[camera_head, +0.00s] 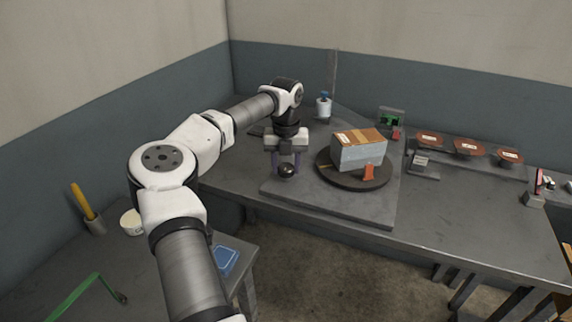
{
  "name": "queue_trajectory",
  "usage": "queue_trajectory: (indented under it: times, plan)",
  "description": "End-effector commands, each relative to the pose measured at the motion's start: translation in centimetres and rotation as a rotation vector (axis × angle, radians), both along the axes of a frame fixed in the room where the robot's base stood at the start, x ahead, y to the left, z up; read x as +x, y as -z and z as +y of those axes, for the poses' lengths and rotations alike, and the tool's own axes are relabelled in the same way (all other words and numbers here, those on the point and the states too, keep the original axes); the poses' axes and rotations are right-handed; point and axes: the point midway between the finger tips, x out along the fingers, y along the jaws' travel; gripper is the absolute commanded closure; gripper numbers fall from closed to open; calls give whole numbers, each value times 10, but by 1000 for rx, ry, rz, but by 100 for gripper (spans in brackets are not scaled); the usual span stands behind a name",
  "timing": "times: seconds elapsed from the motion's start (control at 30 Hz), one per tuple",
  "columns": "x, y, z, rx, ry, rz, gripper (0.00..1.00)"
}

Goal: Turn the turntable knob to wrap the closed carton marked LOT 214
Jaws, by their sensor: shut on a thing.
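The carton (357,151) sits on the round dark turntable (326,173). Its top is brown and looks closed, with a pale label too small to read. Its sides look pale grey, as if covered by film. The black round knob (287,170) stands on the left part of the turntable's base plate (340,202). My gripper (287,163) points down over the knob, with its fingers on either side of it, shut on it. An orange-red piece (369,172) stands at the carton's front right on the turntable.
Behind stand a white cup (323,107) and a device with a green part (391,120). Several reddish-brown round pieces (468,147) lie on a rack at the right. A small grey stand (424,164) is right of the turntable. The table's front right is clear.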

Motion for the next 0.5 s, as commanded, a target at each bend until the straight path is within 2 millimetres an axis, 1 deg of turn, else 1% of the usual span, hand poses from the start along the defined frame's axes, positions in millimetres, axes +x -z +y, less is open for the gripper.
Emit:
queue_trajectory:
  times: [0.17, 0.2, 0.33, 0.5]
  plan:
    - [0, -1, 0, 0, 1, 0, 80]
    - [0, -1, 0, 0, 1, 0, 52]
    - [0, 0, 0, 0, 1, 0, 35]
    - [0, 0, 0, 0, 2, 0, 35]
